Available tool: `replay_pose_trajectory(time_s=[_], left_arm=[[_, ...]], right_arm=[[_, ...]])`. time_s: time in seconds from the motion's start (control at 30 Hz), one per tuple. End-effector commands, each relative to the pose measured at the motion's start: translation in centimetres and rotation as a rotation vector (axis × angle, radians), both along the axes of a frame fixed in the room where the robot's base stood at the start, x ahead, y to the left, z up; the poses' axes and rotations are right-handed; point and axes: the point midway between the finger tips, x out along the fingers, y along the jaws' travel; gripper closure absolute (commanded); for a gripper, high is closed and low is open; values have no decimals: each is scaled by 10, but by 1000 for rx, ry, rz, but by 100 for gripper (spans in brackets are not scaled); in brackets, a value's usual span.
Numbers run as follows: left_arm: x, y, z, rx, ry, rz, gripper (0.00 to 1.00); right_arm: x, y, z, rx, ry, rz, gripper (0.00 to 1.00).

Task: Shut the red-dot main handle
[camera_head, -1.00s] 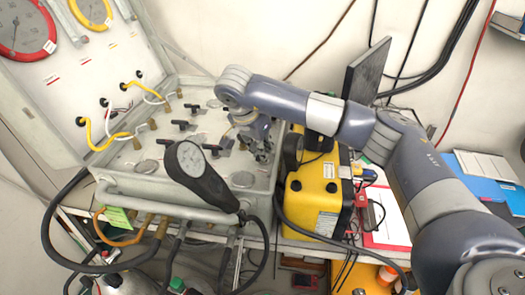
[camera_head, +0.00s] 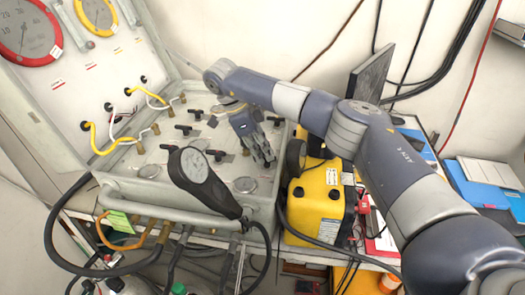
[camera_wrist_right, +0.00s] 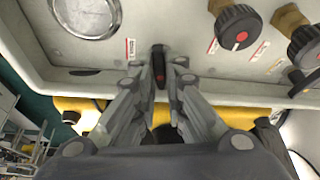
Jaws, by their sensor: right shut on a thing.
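The black main handle (camera_wrist_right: 158,60) with a small red mark stands between the fingertips of my right gripper (camera_wrist_right: 158,72) in the right wrist view. The fingers are closed in on it from both sides, beside a small red-and-white label. In the head view my right gripper (camera_head: 264,153) is at the right side of the grey air panel (camera_head: 200,165), and it hides the handle there. My left gripper is not in view.
Several black lever handles (camera_head: 188,129) stand on the panel. Black knobs (camera_wrist_right: 238,28) sit right of the handle in the wrist view. A yellow case (camera_head: 320,205) stands close right of the panel.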

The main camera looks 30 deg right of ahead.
Motion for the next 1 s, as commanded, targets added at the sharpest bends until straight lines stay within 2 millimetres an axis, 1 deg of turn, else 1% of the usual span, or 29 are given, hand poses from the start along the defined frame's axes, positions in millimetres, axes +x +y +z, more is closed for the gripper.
replay_pose_trajectory(time_s=[0.03,0.2,0.4,0.97,1.0], left_arm=[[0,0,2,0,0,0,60],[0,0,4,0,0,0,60],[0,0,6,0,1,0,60],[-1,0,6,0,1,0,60],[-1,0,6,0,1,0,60]], right_arm=[[2,0,3,-1,-4,-34,100],[3,-1,2,-1,-4,-130,100],[4,-1,2,0,-5,-201,100],[4,-2,2,0,-5,-231,100],[4,-2,2,0,-6,-230,87]])
